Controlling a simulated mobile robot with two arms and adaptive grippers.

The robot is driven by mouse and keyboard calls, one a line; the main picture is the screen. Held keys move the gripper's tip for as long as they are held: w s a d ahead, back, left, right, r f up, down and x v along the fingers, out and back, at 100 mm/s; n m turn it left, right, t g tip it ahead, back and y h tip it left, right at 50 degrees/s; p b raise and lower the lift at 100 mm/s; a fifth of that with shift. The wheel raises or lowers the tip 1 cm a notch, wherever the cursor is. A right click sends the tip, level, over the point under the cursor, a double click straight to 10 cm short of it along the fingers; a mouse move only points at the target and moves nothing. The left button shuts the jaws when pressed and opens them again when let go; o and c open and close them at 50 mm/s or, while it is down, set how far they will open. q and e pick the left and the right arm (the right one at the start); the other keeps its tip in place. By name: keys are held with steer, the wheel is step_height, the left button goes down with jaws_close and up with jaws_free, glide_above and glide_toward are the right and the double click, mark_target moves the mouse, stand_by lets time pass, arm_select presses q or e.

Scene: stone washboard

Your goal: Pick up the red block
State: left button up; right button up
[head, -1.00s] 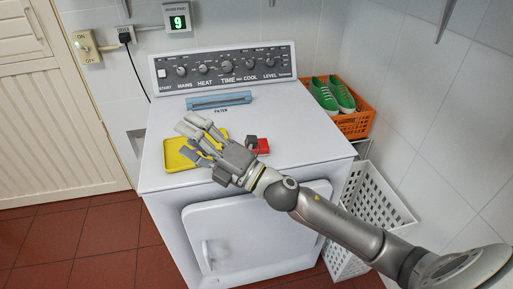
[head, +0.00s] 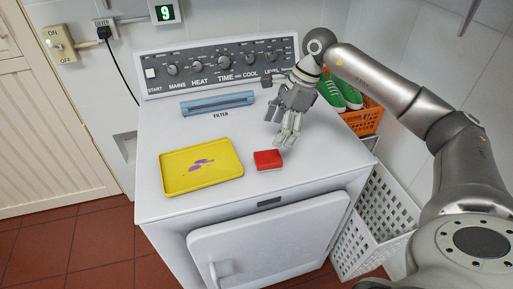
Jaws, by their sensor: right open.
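The red block (head: 268,160) lies on the white top of the dryer (head: 215,205), near its front edge and just right of a yellow tray (head: 202,167). My right gripper (head: 287,136) hangs fingers-down, behind and a little to the right of the block. It is open and holds nothing that I can see. Its fingertips show apart from the block in the picture; their height above the top is hard to tell. My left gripper is not in view.
The yellow tray has purple marks on it. A blue filter (head: 217,103) lies near the control panel (head: 222,66). An orange crate (head: 363,121) with green shoes (head: 345,92) and a white basket (head: 376,222) stand on the right.

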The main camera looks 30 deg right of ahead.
steer(key=d, duration=0.1)
steer(key=p, duration=0.1)
glide_above(269, 156)
steer(key=s+d, duration=0.1)
steer(key=d, duration=0.1)
steer(key=shift+h, duration=0.3)
step_height(269, 156, down, 4)
steer(key=shift+f, duration=0.15)
steer(key=shift+w+f+p, duration=0.1)
steer(key=shift+f+p, duration=0.2)
steer(key=p+x, duration=0.1)
steer(key=x, duration=0.1)
steer(key=p+x, duration=0.1)
steer(key=x, duration=0.1)
steer(key=shift+a, duration=0.35)
steer(key=shift+w+f, duration=0.15)
steer(key=shift+f, duration=0.25)
steer(key=c, duration=1.1)
steer(key=shift+r, duration=0.1)
